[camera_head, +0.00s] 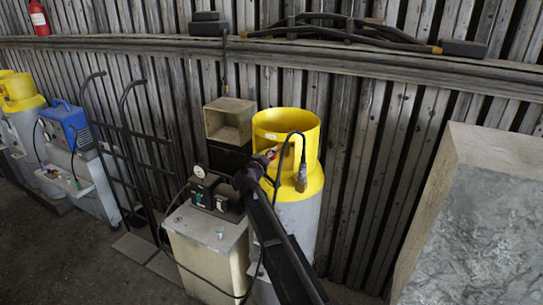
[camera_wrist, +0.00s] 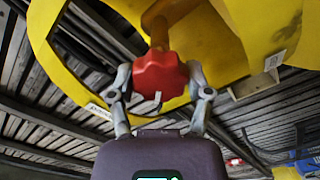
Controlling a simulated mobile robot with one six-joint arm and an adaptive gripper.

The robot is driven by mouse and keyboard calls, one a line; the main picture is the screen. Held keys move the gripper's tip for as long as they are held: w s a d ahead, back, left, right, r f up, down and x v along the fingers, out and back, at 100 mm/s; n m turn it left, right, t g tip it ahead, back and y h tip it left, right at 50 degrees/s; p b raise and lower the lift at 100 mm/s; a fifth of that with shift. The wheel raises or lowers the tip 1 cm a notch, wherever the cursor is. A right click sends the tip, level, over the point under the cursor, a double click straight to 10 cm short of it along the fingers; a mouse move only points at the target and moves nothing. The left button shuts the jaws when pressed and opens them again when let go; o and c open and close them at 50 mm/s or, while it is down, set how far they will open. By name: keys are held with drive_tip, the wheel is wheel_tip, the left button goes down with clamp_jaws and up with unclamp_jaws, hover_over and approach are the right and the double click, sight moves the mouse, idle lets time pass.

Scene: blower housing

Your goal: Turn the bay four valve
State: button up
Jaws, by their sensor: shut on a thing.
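The valve's red lobed knob (camera_wrist: 160,76) sits on a brass stem (camera_wrist: 158,33) inside a yellow collar (camera_wrist: 262,30) in the wrist view. My gripper (camera_wrist: 160,90) is shut on the red knob, one finger on each side. In the head view, the yellow collar (camera_head: 302,119) tops a grey cylinder (camera_head: 303,215). My gripper (camera_head: 268,155) reaches into the collar's opening from the front left there. The knob is mostly hidden in that view. No bay number is readable.
A beige cabinet (camera_head: 205,243) with a gauge unit (camera_head: 214,194) stands left of the cylinder. A dark hose (camera_head: 283,146) loops over the collar. A large grey block (camera_head: 485,215) stands at right. A black hand truck (camera_head: 122,150) leans farther left.

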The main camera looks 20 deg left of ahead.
drive_tip(key=n, duration=1.3)
drive_tip(key=shift+w+f, duration=0.1)
drive_tip(key=shift+f, duration=0.05)
idle(0.4)
drive_tip(key=o, duration=1.1)
drive_tip(key=shift+o, duration=0.2)
drive_tip(key=s, duration=1.2)
drive_tip(key=shift+a, duration=0.45)
